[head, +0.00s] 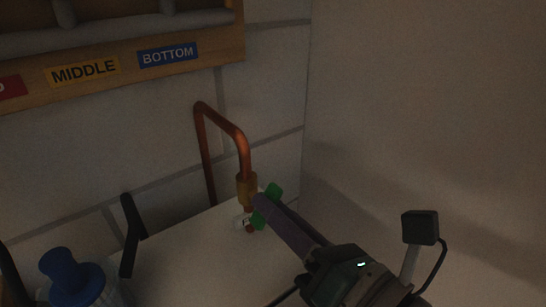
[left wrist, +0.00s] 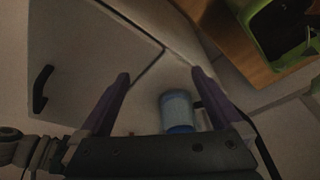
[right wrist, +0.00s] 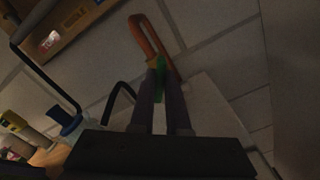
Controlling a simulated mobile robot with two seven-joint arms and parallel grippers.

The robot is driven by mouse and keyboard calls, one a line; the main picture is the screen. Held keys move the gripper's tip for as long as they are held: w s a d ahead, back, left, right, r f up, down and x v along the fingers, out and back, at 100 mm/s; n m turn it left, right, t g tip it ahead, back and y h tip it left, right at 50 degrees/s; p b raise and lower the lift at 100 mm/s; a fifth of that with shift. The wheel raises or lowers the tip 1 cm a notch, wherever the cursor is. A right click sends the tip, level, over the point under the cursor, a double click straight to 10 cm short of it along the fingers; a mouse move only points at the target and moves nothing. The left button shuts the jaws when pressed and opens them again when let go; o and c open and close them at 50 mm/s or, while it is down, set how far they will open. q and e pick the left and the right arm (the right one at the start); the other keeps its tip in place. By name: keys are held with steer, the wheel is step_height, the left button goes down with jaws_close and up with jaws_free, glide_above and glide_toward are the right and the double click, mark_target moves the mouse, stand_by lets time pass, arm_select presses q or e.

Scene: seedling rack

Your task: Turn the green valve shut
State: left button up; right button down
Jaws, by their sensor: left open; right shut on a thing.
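The green valve handle (head: 272,191) sits on the brass body (head: 247,188) at the lower end of a bent copper pipe (head: 240,138), by the tiled wall. My right gripper (head: 262,207) reaches in from the lower right and is shut on the green handle; its fingers hide the handle's middle. In the right wrist view the green handle (right wrist: 159,80) shows between the two fingertips of the right gripper (right wrist: 160,75). My left gripper (left wrist: 158,80) shows in its wrist view, open, with nothing between its fingertips. It is not seen in the head view.
A blue-capped bottle (head: 75,275) stands at the lower left, near a black handle (head: 132,235). A wooden shelf with MIDDLE (head: 83,72) and BOTTOM (head: 168,54) labels is above. A green container (left wrist: 275,35) shows in the left wrist view. The wall at right is bare.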

steer(key=shift+m, duration=0.3)
steer(key=m, duration=0.4)
steer(key=shift+f+m, duration=0.1)
steer(key=shift+m, duration=0.2)
steer(key=m, duration=0.5)
stand_by(0.3)
steer(key=shift+m, duration=0.4)
steer(key=c, duration=0.9)
jaws_free()
steer(key=shift+f, duration=0.1)
steer(key=shift+d, duration=0.1)
arm_select(q)
steer(key=shift+r+p, duration=0.35)
arm_select(e)
steer(key=v, duration=1)
